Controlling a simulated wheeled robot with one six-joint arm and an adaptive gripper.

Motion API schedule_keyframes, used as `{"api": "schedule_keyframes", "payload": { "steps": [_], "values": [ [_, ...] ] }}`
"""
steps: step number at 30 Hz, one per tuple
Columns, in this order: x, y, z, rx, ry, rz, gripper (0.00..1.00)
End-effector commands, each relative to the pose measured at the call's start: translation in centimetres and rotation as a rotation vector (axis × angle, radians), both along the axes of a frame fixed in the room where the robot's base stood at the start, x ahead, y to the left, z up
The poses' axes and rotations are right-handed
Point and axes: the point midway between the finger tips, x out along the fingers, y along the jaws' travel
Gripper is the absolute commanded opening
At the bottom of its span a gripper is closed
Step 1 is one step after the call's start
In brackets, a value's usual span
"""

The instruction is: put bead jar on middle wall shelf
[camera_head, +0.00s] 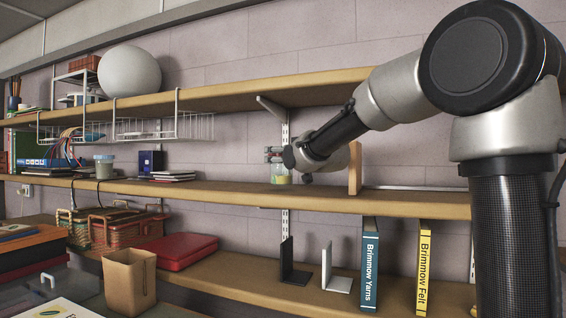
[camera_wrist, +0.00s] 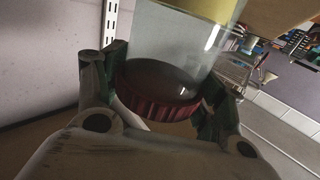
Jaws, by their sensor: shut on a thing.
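The bead jar (camera_head: 281,174) is a clear jar with pale yellow-green contents, just above or on the middle wall shelf (camera_head: 400,205); I cannot tell if its base touches. My gripper (camera_head: 273,154) is at the jar's top. In the wrist view the jar's red ribbed lid (camera_wrist: 155,95) sits between the two green-tipped fingers of my gripper (camera_wrist: 165,78), shut on it. The clear jar body (camera_wrist: 180,35) extends beyond the lid. Part of the lid is hidden by the fingers.
A wooden upright piece (camera_head: 355,168) stands right of the jar on the middle shelf. Left are stacked books (camera_head: 172,176), a dark blue box (camera_head: 150,161) and a lidded cup (camera_head: 104,166). The upper shelf (camera_head: 225,97) hangs above.

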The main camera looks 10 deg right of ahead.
Motion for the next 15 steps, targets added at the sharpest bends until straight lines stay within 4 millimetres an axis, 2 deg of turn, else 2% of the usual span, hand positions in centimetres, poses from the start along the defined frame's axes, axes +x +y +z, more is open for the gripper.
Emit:
{"api": "schedule_keyframes", "payload": {
  "steps": [3, 12, 13, 15],
  "values": [
    [0.0, 0.0, -1.6, 0.000, 0.002, 0.000, 0.24],
    [0.0, 0.0, -1.8, 0.001, 0.001, 0.000, 0.24],
    [0.0, 0.0, -1.9, 0.001, 0.001, 0.000, 0.72],
    [0.0, 0.0, -1.9, 0.001, 0.001, 0.000, 0.84]
  ]
}}
